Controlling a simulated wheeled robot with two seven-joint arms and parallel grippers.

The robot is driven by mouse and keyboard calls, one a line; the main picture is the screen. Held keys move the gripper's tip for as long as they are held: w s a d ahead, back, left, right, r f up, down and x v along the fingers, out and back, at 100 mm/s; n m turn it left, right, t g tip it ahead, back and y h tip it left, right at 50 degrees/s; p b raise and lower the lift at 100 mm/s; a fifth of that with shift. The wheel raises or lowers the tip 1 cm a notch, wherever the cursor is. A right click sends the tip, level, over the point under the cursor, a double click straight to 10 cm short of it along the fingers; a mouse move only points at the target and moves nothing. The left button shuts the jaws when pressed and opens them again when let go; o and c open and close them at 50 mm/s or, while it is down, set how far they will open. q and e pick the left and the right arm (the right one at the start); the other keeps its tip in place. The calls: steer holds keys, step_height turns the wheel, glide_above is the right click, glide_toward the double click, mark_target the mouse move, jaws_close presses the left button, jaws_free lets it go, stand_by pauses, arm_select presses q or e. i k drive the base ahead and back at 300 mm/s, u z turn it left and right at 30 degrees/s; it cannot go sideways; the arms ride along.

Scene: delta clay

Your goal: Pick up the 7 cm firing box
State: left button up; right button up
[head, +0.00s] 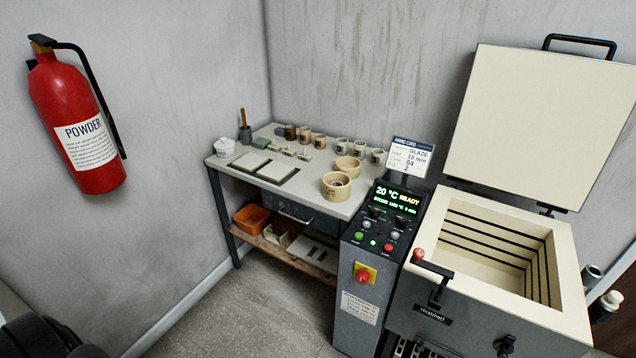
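Several round containers stand on the grey worktable (312,203). A wide tan round box (336,190) is near its front right, with something small and dark inside. A second, smaller tan round box (347,168) stands just behind it. No 7 cm marking is readable, so I cannot tell which is the 7 cm firing box. Neither of my grippers shows in the head view.
An open kiln (568,315) with its lid raised stands at the right. A control cabinet (361,305) is between it and the table. Small cups (341,146) line the table's back. A red extinguisher (70,105) hangs at the left. Floor in front is clear.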

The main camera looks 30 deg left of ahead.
mark_target(335, 193)
steer(key=u, duration=0.35)
steer(key=i, duration=1.4)
steer(key=z, duration=0.25)
